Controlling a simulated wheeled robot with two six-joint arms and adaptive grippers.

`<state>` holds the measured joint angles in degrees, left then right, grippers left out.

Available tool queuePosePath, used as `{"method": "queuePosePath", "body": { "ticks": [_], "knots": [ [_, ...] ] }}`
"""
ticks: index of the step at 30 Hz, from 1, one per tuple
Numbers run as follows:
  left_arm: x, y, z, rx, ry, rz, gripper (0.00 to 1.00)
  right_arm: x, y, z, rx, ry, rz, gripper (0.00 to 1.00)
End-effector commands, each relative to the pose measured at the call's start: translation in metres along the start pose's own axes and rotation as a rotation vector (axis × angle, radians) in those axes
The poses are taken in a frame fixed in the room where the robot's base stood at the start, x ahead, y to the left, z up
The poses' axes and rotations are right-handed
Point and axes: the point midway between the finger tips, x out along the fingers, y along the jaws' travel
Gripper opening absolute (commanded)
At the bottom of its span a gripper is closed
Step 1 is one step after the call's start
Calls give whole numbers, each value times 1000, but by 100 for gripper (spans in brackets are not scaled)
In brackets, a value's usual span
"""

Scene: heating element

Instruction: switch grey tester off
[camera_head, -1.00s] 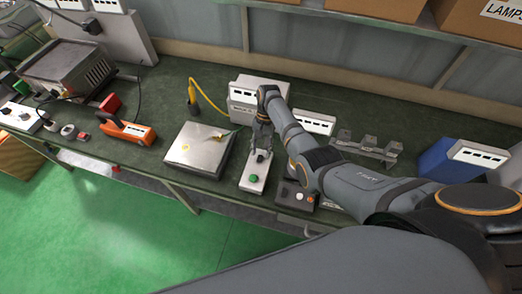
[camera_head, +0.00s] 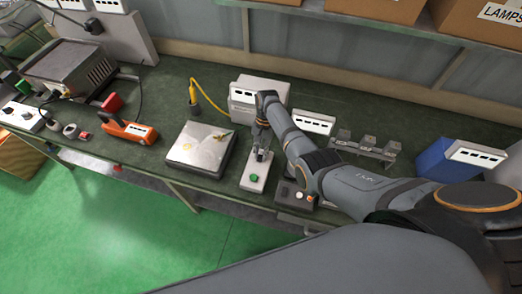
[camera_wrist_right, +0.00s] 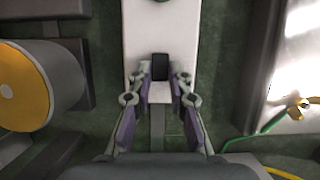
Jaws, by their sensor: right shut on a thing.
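The grey tester (camera_head: 254,177) is a narrow light-grey box with a green button (camera_head: 252,179) at its near end. It lies on the dark green bench, right of a flat metal plate. My right gripper (camera_head: 262,157) points down at the tester's far end. In the right wrist view, the tester's pale top (camera_wrist_right: 160,28) runs up the middle, with part of the green button at the top edge. There my right gripper (camera_wrist_right: 161,76) has its fingers on both sides of a small black switch (camera_wrist_right: 160,66) and is shut on it. The switch's position is unclear. My left gripper is out of view.
The metal plate (camera_head: 190,146) lies left of the tester. A dark box with knobs (camera_head: 295,194) sits close on its right. A grey box (camera_head: 250,98) stands behind. A yellow cable (camera_head: 205,92) and an orange tool (camera_head: 127,130) are further left.

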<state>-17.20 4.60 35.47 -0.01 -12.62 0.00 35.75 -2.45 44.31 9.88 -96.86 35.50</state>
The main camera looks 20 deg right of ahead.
Motion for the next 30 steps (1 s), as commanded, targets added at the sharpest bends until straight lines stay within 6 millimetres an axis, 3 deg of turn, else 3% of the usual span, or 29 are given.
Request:
{"method": "queuePosePath", "body": {
  "ticks": [1,3,8,10,24,25,30],
  "knots": [
    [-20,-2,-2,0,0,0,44,-8,0,6,0,25,0,0],
    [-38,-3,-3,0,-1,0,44,-10,0,9,1,75,1,0],
    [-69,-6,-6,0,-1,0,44,-7,0,14,-2,214,0,0],
    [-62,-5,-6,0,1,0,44,2,0,12,-3,271,-2,0],
    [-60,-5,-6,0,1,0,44,0,0,11,0,332,-2,0],
    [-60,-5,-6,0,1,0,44,0,0,11,0,332,-2,23],
    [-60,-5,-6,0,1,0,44,1,0,11,0,331,-1,42]
  ]
}}
